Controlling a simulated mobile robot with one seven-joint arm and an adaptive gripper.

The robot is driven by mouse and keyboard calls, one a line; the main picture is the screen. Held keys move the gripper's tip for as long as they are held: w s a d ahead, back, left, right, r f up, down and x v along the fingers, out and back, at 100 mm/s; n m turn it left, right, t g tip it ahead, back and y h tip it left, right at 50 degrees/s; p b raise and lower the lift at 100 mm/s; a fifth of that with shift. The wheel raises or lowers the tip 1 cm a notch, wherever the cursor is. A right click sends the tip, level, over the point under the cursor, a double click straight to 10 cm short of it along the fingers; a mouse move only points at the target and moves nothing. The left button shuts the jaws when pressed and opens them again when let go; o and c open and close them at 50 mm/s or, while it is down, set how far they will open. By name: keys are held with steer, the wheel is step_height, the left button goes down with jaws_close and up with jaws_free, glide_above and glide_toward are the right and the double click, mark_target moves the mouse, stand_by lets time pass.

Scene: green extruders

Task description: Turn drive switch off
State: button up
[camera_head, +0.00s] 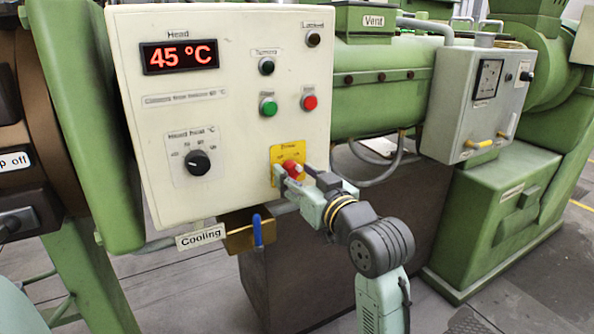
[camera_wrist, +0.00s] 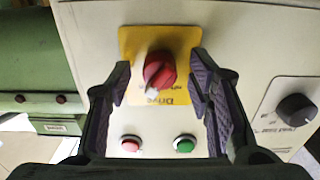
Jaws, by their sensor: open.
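The drive switch is a red rotary knob (camera_head: 292,167) on a yellow plate (camera_head: 288,154) at the lower right of the cream control panel (camera_head: 230,140). In the wrist view, the red knob (camera_wrist: 160,70) sits near the middle of the yellow plate (camera_wrist: 134,40), whose Drive lettering appears upside down. A pale pointer extends down and slightly left from the knob there. My gripper (camera_head: 291,176) is at the switch in the head view. In the wrist view, my gripper (camera_wrist: 160,76) is open, with one finger on each side of the knob and visible gaps to it.
A green button (camera_head: 268,106) and a red button (camera_head: 309,102) are above the switch. A black temperature knob (camera_head: 197,162) is left of it. A blue-handled cooling valve (camera_head: 257,230) is below the panel. A grey box (camera_head: 477,100) stands right, on green machinery.

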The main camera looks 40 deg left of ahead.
steer(key=shift+a, duration=0.15)
steer(key=shift+c, duration=0.2)
jaws_close()
stand_by(0.4)
